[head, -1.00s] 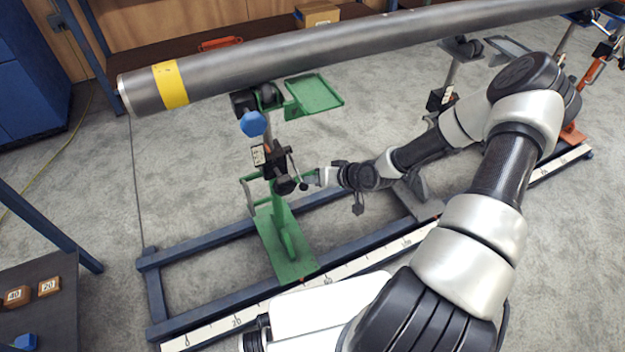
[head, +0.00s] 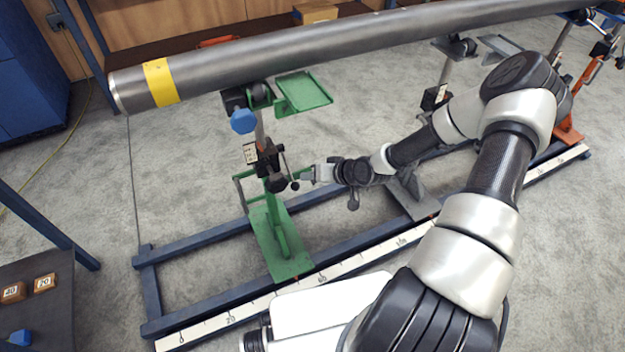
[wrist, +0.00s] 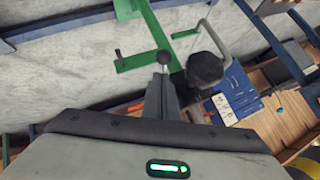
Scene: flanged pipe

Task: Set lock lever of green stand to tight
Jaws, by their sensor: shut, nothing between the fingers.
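The green stand (head: 278,248) stands upright on the blue rail frame, below the left end of the pipe. Its black clamp block (head: 268,160) sits partway up the post. The thin lock lever with a dark ball knob (head: 295,185) hangs down at the right of the clamp. My gripper (head: 304,174) is beside the knob, on its right. In the wrist view the ball knob (wrist: 163,57) shows just beyond my closed fingertips (wrist: 164,76). The fingers are shut and hold nothing. Whether they touch the lever I cannot tell.
A grey pipe (head: 330,52) with a yellow band lies above the stand. A blue knob (head: 243,121) and a green tray (head: 303,92) are near the stand's top. A grey stand (head: 410,190) is to the right, partly behind my arm. Blue rails (head: 200,235) run along the floor.

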